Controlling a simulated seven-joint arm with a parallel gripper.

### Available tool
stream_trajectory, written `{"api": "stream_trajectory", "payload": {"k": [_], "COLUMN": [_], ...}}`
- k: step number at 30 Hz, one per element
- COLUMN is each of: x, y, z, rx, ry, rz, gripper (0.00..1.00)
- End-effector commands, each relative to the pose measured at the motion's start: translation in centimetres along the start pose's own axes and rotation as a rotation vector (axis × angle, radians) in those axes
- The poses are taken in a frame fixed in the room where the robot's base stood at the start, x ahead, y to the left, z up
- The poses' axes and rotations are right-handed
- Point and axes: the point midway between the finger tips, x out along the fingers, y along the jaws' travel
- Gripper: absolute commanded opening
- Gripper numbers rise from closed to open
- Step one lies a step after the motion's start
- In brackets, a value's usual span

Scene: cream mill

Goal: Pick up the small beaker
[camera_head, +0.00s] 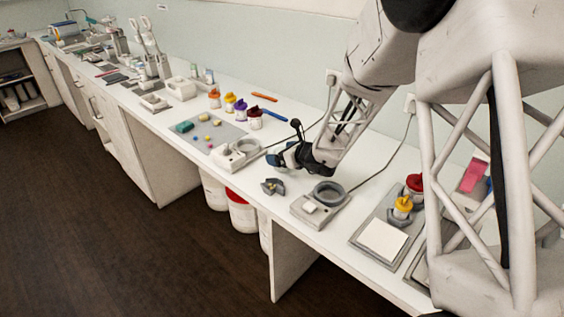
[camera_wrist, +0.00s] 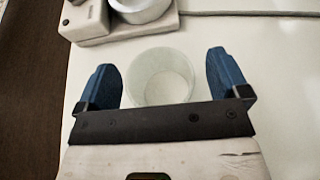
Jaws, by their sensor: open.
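The small beaker (camera_wrist: 160,75) is a clear, round vessel seen from above in the wrist view. It stands on the white counter between the two blue fingers of my gripper (camera_wrist: 166,80). The fingers are open, with a gap on each side of the beaker. Its near edge is hidden by the dark gripper bar. In the head view my gripper (camera_head: 280,158) is low over the counter beside a white device, and I cannot make out the beaker there.
A white device with a round ring (camera_wrist: 140,8) stands just beyond the beaker, with a cable running right. In the head view a grey device with a ring (camera_head: 322,203) and a small dark holder (camera_head: 272,187) are close by. The counter's front edge is near.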

Motion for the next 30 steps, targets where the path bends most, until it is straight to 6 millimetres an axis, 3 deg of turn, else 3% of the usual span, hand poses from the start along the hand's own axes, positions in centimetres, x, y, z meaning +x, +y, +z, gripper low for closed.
{"api": "stream_trajectory", "payload": {"k": [10, 20, 30], "x": [-0.03, -0.03, -0.12], "y": [-0.01, -0.01, -0.02], "z": [-0.01, -0.01, 0.24], "rx": [0.0, 0.0, 0.0], "ry": [0.0, 0.0, 0.0], "rz": [0.0, 0.0, 0.0], "gripper": [0.92, 0.42, 0.39]}}
